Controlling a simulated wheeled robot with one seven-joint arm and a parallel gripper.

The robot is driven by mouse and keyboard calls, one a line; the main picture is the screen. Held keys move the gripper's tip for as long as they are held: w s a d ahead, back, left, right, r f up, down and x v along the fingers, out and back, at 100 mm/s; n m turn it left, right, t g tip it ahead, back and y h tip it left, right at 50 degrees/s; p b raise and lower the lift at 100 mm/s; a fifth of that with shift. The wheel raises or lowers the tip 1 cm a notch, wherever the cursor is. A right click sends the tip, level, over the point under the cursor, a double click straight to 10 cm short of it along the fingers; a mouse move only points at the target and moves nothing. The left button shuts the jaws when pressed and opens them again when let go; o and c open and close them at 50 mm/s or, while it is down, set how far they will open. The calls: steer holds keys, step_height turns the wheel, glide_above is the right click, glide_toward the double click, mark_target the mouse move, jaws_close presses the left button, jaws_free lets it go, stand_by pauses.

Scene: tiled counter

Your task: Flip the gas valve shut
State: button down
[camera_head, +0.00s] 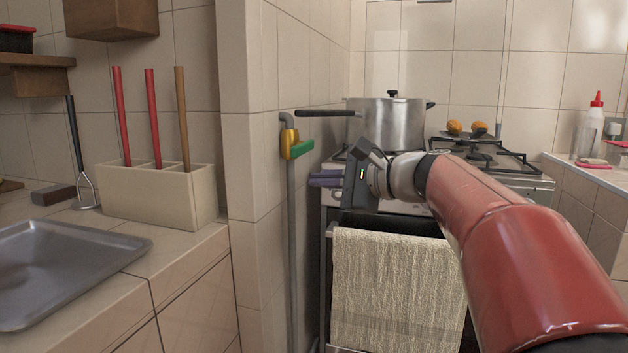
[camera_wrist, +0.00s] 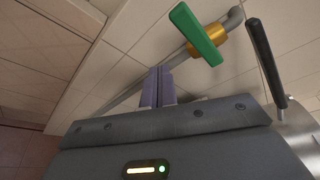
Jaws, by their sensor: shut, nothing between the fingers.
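The gas valve is a brass body (camera_head: 288,143) with a green lever (camera_head: 301,149), set on a grey pipe (camera_head: 291,220) that runs down the tiled wall. The lever sticks out across the pipe, to the right in the head view. In the wrist view the green lever (camera_wrist: 197,35) and the brass body (camera_wrist: 208,40) show beyond the fingertips, the lever lying across the pipe (camera_wrist: 235,17). My gripper (camera_head: 312,179) is shut and empty, its purple fingers together. The fingers also show in the wrist view (camera_wrist: 158,74). They are below the lever and look apart from it.
A pot (camera_head: 388,122) stands on the stove, its black handle (camera_head: 325,113) reaching left above the valve. A towel (camera_head: 396,290) hangs on the oven front. The tiled wall corner (camera_head: 252,150) is left of the valve. A utensil block (camera_head: 158,190) and tray (camera_head: 60,265) are on the left counter.

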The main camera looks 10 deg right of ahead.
steer(key=s+d+r, duration=0.2)
steer(key=s+d, duration=0.1)
steer(key=d, duration=0.3)
steer(key=shift+s+r, duration=0.25)
steer(key=shift+d, duration=0.1)
